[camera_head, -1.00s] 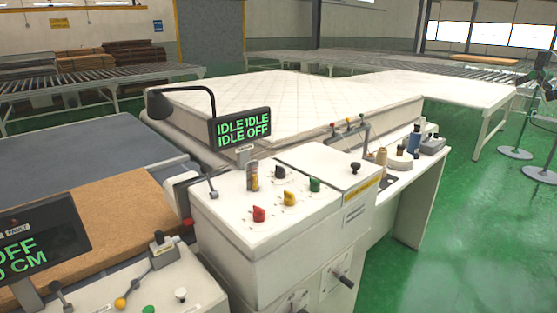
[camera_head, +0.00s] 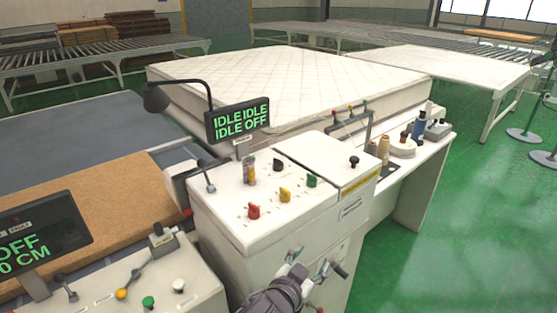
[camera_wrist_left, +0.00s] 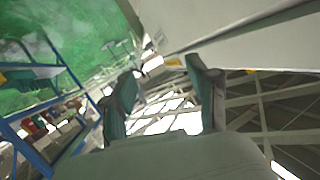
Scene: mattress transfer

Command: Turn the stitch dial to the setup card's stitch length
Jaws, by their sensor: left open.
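The white console (camera_head: 225,215) carries a red knob (camera_head: 254,211), a yellow knob (camera_head: 285,194), a green knob (camera_head: 311,180) and a black knob (camera_head: 278,164) on its top. Their labels are too small to read, so I cannot tell which is the stitch dial. I cannot make out a setup card. My left gripper (camera_head: 310,264) is in front of the console's front face, below the top knobs, near a dark-handled control (camera_head: 340,270). Its fingers are apart and empty in the left wrist view (camera_wrist_left: 162,75). My right gripper is not in view.
A screen (camera_head: 239,120) reading IDLE IDLE, IDLE OFF stands behind the knobs. A quilted mattress (camera_head: 290,90) lies behind it. Thread spools (camera_head: 383,150) stand on the side table at right. Another control panel (camera_head: 150,285) is at lower left.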

